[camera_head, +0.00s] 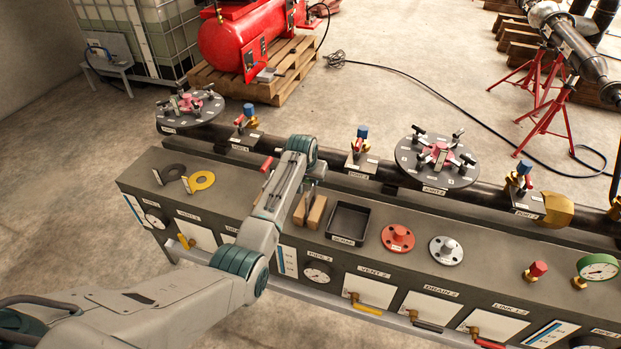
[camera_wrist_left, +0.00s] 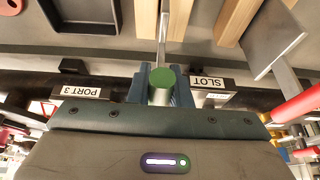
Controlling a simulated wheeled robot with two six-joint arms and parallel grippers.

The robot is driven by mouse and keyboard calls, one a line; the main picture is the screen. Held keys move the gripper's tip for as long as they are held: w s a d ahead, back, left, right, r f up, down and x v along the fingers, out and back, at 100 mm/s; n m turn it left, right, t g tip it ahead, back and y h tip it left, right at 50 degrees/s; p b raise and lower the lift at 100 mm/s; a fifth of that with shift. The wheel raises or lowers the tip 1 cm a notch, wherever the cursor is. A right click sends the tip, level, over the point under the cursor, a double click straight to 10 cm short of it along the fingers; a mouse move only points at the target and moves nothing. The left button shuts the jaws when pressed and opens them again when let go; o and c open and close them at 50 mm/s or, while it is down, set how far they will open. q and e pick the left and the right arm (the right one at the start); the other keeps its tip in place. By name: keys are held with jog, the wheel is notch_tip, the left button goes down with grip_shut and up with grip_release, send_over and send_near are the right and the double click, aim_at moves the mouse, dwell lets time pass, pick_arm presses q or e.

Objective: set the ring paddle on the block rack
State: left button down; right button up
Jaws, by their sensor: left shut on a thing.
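The block rack (camera_head: 317,214) shows as pale wooden blocks on the bench, partly hidden by my left arm in the head view. Its blocks (camera_wrist_left: 238,18) also show at the top of the left wrist view. My left gripper (camera_head: 308,183) is above the rack, shut on the green-ended handle of a thin grey paddle (camera_wrist_left: 163,38), taken as the ring paddle. The paddle is edge-on, in line with the gap between two blocks. Its ring shape does not show, and I cannot tell whether it touches the rack. My right gripper is not in view.
A red-handled flat paddle (camera_wrist_left: 270,42) is right of the held one in the wrist view. A dark open tray (camera_head: 347,222) sits beside the rack. Yellow (camera_head: 203,185) and dark rings lie at left. The pipe with valves runs behind.

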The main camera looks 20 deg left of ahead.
pick_arm(q)
jog(key=c, duration=1.3)
grip_release()
jog(key=shift+r, duration=0.1)
jog(key=shift+o, duration=0.2)
jog(key=b+v, duration=0.2)
jog(key=v, duration=0.8)
jog(key=shift+s+r, duration=0.25)
jog(key=shift+r, duration=0.1)
jog(key=shift+f, duration=0.1)
